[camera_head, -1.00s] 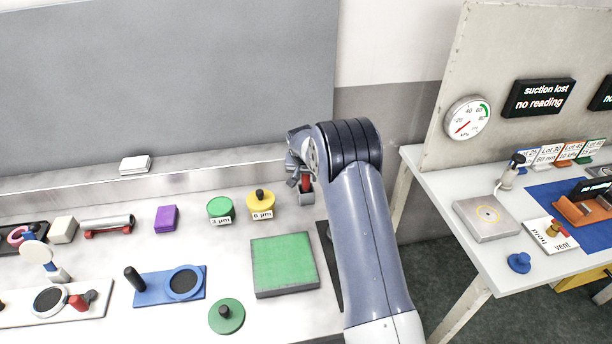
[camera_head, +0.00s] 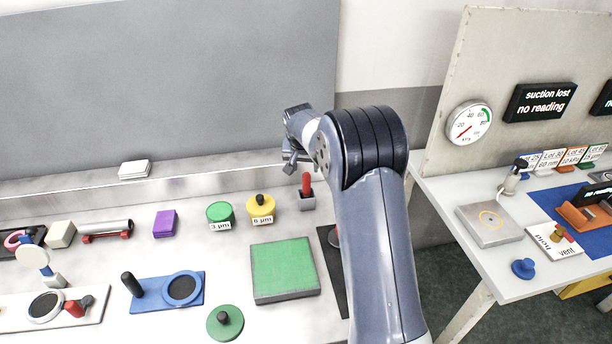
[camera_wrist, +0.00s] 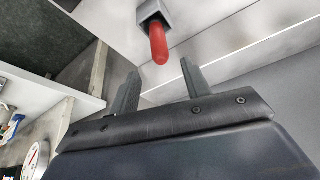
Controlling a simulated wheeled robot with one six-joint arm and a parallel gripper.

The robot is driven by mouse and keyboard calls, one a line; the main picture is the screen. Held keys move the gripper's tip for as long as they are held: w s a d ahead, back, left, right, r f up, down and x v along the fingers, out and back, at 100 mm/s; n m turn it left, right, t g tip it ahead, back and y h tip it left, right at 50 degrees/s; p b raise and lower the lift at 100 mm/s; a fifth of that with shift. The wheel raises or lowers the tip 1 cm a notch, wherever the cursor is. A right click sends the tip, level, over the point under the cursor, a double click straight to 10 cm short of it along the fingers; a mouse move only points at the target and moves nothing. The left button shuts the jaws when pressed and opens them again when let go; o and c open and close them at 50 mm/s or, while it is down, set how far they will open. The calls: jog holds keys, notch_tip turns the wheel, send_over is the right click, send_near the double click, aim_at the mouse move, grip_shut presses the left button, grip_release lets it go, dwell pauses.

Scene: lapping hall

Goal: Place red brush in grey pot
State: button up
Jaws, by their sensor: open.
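The red brush (camera_head: 306,184) stands upright in the small grey pot (camera_head: 307,202) at the back right of the bench. In the wrist view the red brush (camera_wrist: 158,43) also rises out of the grey pot (camera_wrist: 152,12). My gripper (camera_head: 290,160) is above and slightly left of the brush, near the back ledge. In the wrist view my gripper (camera_wrist: 157,78) is open and empty, its two fingers apart, with the brush tip beyond them and not touching either finger.
A yellow-lidded jar (camera_head: 261,211) and a green-lidded jar (camera_head: 221,214) stand left of the pot. A green block (camera_head: 284,270) lies in front. A second table (camera_head: 470,250) stands to the right across a gap. A white block (camera_head: 134,169) sits on the back ledge.

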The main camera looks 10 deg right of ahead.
jog(key=shift+v, duration=1.35)
dwell(0.4)
